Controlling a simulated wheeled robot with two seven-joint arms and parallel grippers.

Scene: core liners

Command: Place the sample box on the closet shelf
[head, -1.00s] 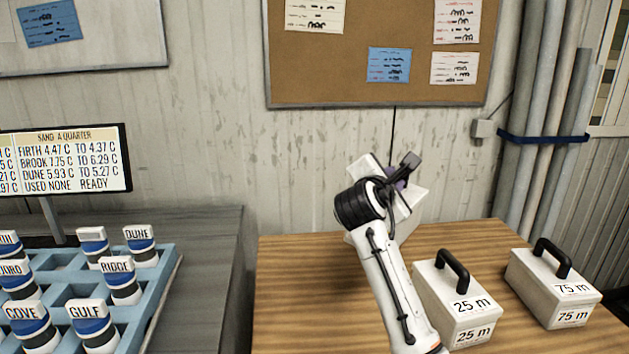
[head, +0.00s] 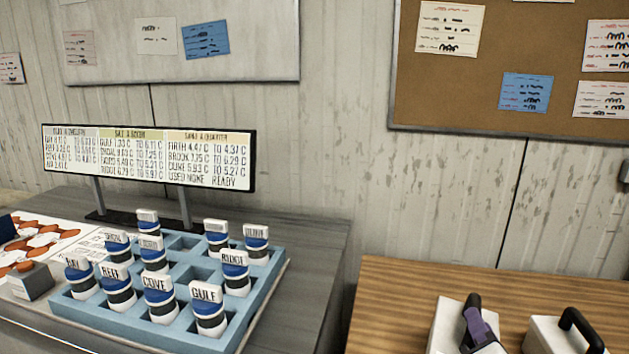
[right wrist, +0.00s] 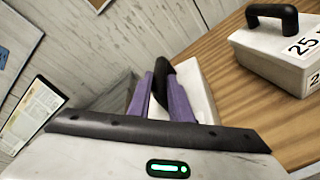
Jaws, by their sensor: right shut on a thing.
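My right gripper (head: 474,322), with purple fingers, is low at the right of the head view. It is shut on the black handle (right wrist: 162,72) of a white box, as the right wrist view shows. The white box (head: 446,325) is partly cut off by the head view's bottom edge; it also shows behind the fingers in the right wrist view (right wrist: 196,88). No label on it is readable, and I cannot tell whether it touches the table. No closet shelf is in view. My left gripper is not in view.
A wooden table (head: 400,290) carries a white "25 m" box (right wrist: 285,52) with a black handle, right of the held box. A blue rack (head: 265,300) with several labelled jars stands on the grey counter (head: 315,240) at left, before a display board (head: 150,160).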

